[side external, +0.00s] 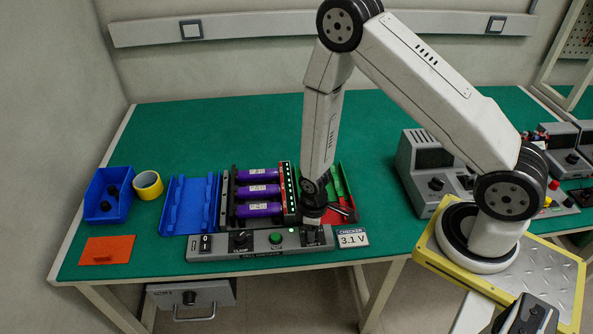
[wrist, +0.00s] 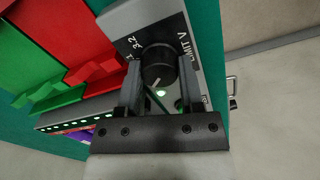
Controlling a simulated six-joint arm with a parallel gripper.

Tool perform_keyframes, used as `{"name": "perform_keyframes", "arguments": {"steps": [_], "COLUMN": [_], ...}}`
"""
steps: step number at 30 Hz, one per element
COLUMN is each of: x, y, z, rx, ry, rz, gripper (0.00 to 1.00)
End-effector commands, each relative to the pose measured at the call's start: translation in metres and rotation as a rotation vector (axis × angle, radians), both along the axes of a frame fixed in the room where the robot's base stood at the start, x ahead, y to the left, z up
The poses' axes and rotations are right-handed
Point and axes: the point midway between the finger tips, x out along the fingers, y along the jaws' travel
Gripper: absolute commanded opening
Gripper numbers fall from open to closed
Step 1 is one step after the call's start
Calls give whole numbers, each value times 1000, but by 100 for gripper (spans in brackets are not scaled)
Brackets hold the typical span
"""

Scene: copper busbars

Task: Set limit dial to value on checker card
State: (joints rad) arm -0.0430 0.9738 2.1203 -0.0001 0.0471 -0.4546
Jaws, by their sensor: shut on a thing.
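The limit dial (wrist: 158,68) is a black round knob beside the printed words LIMIT V on the grey control panel (side external: 215,253). In the wrist view my gripper (wrist: 160,88) is shut on the dial, one finger on each side. A light pointer line shows on the knob, but the value it marks is partly hidden by the fingers; "3.2" is readable beside it. In the side view my gripper (side external: 318,222) comes down on the panel's right end and hides the dial. The checker card (side external: 353,238) reads 3.1 V and stands at the panel's right end.
Several purple cells (side external: 258,190) lie in a holder behind the panel. A blue tray (side external: 188,205) is left of it, and red and green trays (side external: 342,190) are right. The panel also has a clamp knob (side external: 241,238) and a green button (side external: 276,238). A grey instrument (side external: 425,165) stands right.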

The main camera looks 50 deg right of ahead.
Motion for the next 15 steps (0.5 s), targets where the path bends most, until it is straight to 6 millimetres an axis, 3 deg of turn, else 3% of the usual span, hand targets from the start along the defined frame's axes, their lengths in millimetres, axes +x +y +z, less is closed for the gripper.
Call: {"name": "perform_keyframes", "arguments": {"steps": [15], "x": [0], "y": [-1], "z": [1], "rx": [-1], "ry": [2], "rz": [-491], "gripper": [0]}}
